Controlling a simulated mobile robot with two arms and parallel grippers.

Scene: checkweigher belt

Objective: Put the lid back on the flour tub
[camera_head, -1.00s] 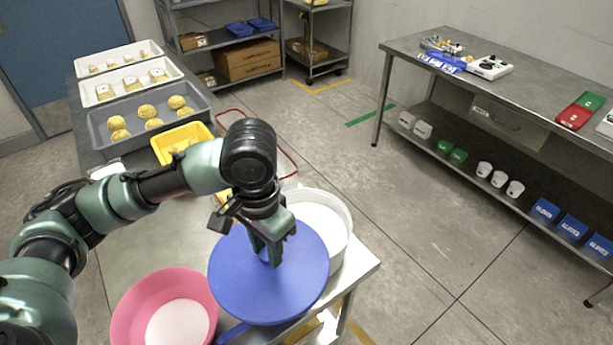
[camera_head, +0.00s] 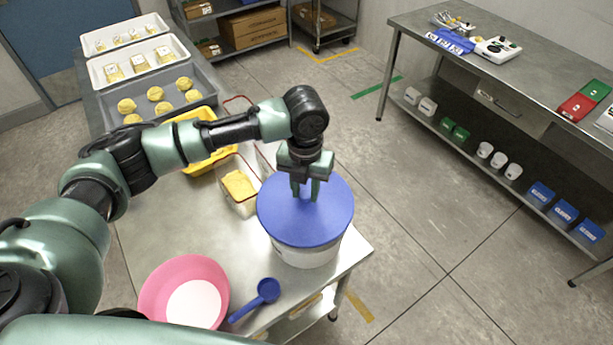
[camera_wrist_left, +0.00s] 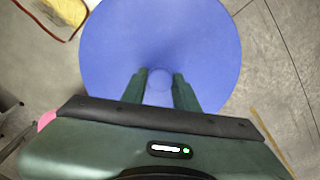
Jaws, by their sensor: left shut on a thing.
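The blue lid (camera_head: 330,222) is over the mouth of the white flour tub (camera_head: 303,256) at the table's right corner. It covers the opening and looks about level; whether it is fully seated I cannot tell. My left gripper (camera_head: 306,194) points down at the lid's centre and is shut on its knob. In the left wrist view the fingers (camera_wrist_left: 160,92) stand either side of the round knob, and the lid (camera_wrist_left: 160,40) fills the middle. The flour inside the tub is hidden. My right gripper is not in view.
A pink bowl (camera_head: 149,297) with white contents and a blue scoop (camera_head: 267,291) are on the table (camera_head: 234,257) in front. A small container with yellow contents (camera_head: 239,186), a yellow tray (camera_head: 199,166) and dough trays (camera_head: 136,68) stand behind. A shelved bench (camera_head: 443,30) is at the right.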

